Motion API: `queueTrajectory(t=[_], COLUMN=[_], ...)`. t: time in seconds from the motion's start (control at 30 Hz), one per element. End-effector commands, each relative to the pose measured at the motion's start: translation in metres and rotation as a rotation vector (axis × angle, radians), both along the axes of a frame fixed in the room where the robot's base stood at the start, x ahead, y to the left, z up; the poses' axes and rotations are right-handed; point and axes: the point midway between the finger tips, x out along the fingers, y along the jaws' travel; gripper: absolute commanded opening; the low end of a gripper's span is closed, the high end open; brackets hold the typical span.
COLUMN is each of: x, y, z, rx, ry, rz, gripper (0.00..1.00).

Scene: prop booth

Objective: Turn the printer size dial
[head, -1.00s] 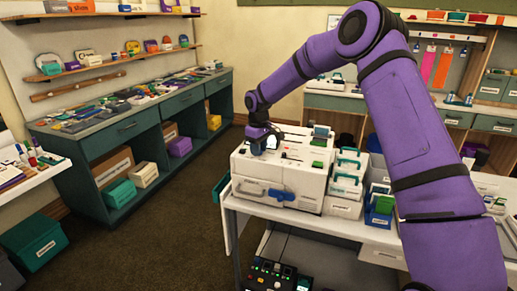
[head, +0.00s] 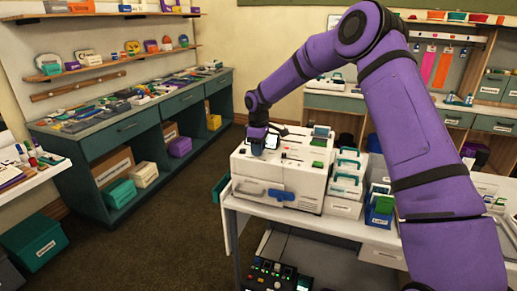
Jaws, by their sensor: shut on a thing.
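A white printer (head: 300,183) stands on a white table, with small controls and a green piece on its top and a blue and grey handle (head: 268,193) on its front. My gripper (head: 258,150) is low over the left part of the printer's top and points down. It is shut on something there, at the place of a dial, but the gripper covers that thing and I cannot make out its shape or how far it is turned. A bright white patch (head: 271,142) shows beside the gripper.
Stacked white boxes with teal handles (head: 347,180) and a blue bin (head: 379,212) stand right of the printer. A box with lit buttons (head: 272,276) is below the table (head: 300,228). A green cabinet (head: 130,140) lines the left wall. The floor (head: 170,220) between is clear.

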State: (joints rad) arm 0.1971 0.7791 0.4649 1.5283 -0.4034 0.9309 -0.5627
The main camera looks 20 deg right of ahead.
Motion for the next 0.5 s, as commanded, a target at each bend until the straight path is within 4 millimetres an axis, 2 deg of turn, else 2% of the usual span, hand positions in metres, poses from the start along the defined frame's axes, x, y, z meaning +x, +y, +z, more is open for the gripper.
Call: queueTrajectory(t=[0.03, 0.07, 0.1, 0.17, 0.5], x=[0.0007, 0.0007, 0.0007, 0.0005, 0.0004], y=[-0.0001, -0.0002, -0.0001, -0.0001, -0.0001], z=[0.001, 0.001, 0.0011, 0.0009, 0.0042], rx=[0.0, 0.0, 0.0, 0.0, 0.0], ry=[-0.002, -0.002, -0.002, -0.002, -0.002], rz=[0.0, 0.0, 0.0, 0.0, -0.001], gripper=[0.08, 0.36, 0.45, 0.57, 0.57])
